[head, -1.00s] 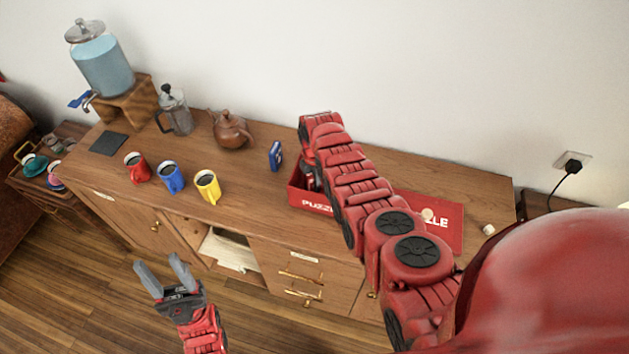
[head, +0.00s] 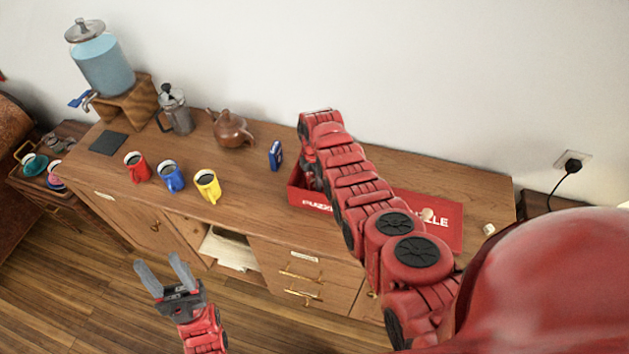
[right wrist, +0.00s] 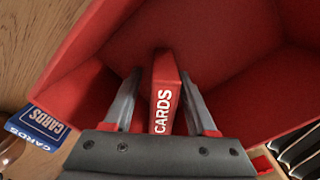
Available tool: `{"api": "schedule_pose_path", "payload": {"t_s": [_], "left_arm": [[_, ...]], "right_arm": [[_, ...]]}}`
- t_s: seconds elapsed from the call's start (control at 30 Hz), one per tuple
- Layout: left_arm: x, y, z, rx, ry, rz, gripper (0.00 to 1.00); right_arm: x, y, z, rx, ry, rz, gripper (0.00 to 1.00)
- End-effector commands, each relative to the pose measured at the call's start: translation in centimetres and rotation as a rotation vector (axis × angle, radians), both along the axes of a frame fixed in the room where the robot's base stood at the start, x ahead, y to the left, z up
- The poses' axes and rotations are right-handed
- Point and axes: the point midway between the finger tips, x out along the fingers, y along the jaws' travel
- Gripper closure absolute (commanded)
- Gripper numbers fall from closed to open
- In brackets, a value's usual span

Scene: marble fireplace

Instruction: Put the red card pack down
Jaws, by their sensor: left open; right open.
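The red card pack (right wrist: 164,95), lettered CARDS, stands in the red box in the right wrist view. My right gripper (right wrist: 161,100) has its fingers on either side of the pack, open, with a gap showing at each side. The red box (head: 296,194), lettered PUZZLE, sits on the sideboard; its inner wall also shows in the right wrist view (right wrist: 225,75). In the head view my right arm hides the pack and the right gripper's fingertips. My left gripper (head: 165,271) is open and empty in front of the sideboard.
A blue card pack (head: 276,155) stands on the sideboard left of the box. A teapot (head: 233,131), a French press (head: 175,112) and red, blue and yellow mugs (head: 207,186) stand further left. A red PUZZLE lid (head: 450,222) lies right of the box.

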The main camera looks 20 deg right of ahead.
Motion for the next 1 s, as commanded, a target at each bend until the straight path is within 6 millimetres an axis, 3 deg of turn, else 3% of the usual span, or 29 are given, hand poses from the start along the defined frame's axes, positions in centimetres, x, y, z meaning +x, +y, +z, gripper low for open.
{"api": "schedule_pose_path", "payload": {"t_s": [0.27,0.57,0.7,1.0], "left_arm": [[0.0,0.0,-0.5,0.0,0.0,0.0,0.5],[0.0,0.0,-2.6,0.0,0.0,0.0,0.5],[0.0,0.0,-0.9,0.0,0.0,0.0,0.5],[0.0,0.0,-0.6,0.0,0.0,0.0,0.5]], "right_arm": [[-0.1,0.0,2.6,0.0,-0.002,0.0,0.43],[0.0,0.0,7.9,0.001,-0.003,0.0,0.43],[-0.2,0.0,10.6,0.0,0.002,0.0,0.43],[-0.2,0.0,11.3,0.0,0.005,-0.001,0.43]]}}
